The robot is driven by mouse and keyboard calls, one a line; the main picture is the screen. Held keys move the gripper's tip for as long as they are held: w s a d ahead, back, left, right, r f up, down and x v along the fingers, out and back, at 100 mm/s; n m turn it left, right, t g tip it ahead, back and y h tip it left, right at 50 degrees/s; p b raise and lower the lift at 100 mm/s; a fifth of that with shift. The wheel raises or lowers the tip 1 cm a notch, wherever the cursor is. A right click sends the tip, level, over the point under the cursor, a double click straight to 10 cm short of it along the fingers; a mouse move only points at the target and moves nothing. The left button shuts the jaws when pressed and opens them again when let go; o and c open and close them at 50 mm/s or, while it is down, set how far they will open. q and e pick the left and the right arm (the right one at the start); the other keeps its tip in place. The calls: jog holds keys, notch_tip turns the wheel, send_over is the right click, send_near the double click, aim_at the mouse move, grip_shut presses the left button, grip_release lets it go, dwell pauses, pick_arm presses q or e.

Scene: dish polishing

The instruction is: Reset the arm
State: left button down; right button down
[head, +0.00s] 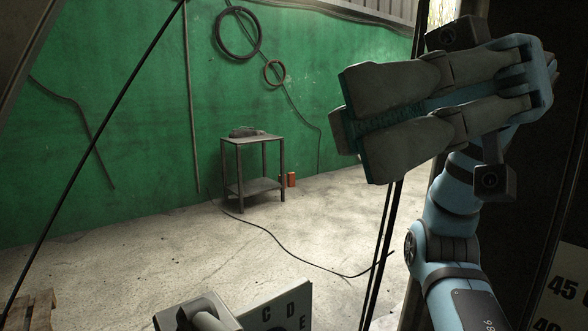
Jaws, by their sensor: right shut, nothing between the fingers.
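My right arm, light blue with dark joints, rises along the right side of the head view. Its right gripper (358,122) is held high at the upper right, with its grey, teal-edged fingers pointing left. The fingers are shut with nothing between them. The gripper hangs in the air, apart from the wall and the furniture behind it. My left gripper is not in the picture.
A small metal table (252,142) with a dark object on top stands by the green wall (120,90). A lettered panel (278,309) is at the bottom edge. A black cable (300,264) crosses the concrete floor. A pallet (32,308) is at lower left.

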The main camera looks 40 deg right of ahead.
jog(key=shift+w+d+r, duration=0.15)
jog(key=shift+d+r, duration=0.05)
jog(key=shift+d, duration=0.55)
jog(key=shift+d, duration=0.1)
